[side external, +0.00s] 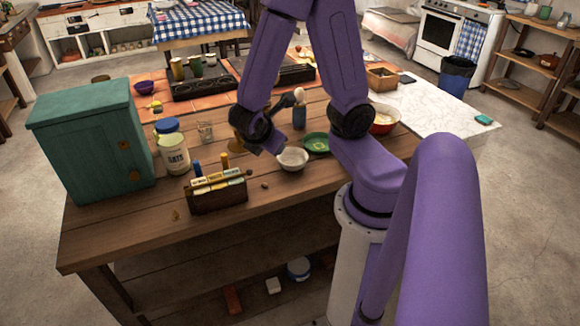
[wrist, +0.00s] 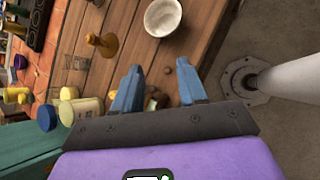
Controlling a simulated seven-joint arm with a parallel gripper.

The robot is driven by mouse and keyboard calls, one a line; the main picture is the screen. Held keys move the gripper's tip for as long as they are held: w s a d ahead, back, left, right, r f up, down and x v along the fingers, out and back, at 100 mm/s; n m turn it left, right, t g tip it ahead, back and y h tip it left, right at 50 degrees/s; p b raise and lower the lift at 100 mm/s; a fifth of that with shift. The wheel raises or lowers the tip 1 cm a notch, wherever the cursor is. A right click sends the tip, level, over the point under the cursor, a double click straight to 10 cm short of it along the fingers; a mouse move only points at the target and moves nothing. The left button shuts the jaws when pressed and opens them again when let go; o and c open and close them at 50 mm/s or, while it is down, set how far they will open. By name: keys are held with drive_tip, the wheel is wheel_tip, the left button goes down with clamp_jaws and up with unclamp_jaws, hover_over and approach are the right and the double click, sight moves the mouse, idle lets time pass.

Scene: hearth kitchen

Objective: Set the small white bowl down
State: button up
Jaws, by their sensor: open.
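The small white bowl (side external: 292,158) stands on the wooden table (side external: 120,220), just left of a green plate (side external: 316,143) in the side view. In the wrist view the bowl (wrist: 163,17) is at the top, beyond my fingertips and apart from them. My gripper (wrist: 160,78) is open, with nothing held between its two blue-grey fingers. In the side view the end of my arm is left of and above the bowl; the fingers cannot be made out clearly there.
A card box (side external: 218,195), an oats jar (side external: 173,155), a glass (side external: 205,132) and a teal cabinet (side external: 90,140) stand to the left. A red bowl (side external: 384,118) is at the right. Small brown bits lie near the card box. Bare table lies in front of the white bowl.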

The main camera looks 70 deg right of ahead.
drive_tip(key=s+a+r+m+y, duration=0.1)
drive_tip(key=s+a+r+y, duration=0.1)
drive_tip(key=s+a+y, duration=0.2)
drive_tip(key=s+a+r+m+g+y, duration=0.1)
drive_tip(key=s+a+r+y, duration=0.2)
drive_tip(key=a, duration=0.7)
drive_tip(key=s+y, duration=0.2)
drive_tip(key=s, duration=0.1)
drive_tip(key=shift+s+r, duration=0.15)
drive_tip(key=shift+r, duration=0.2)
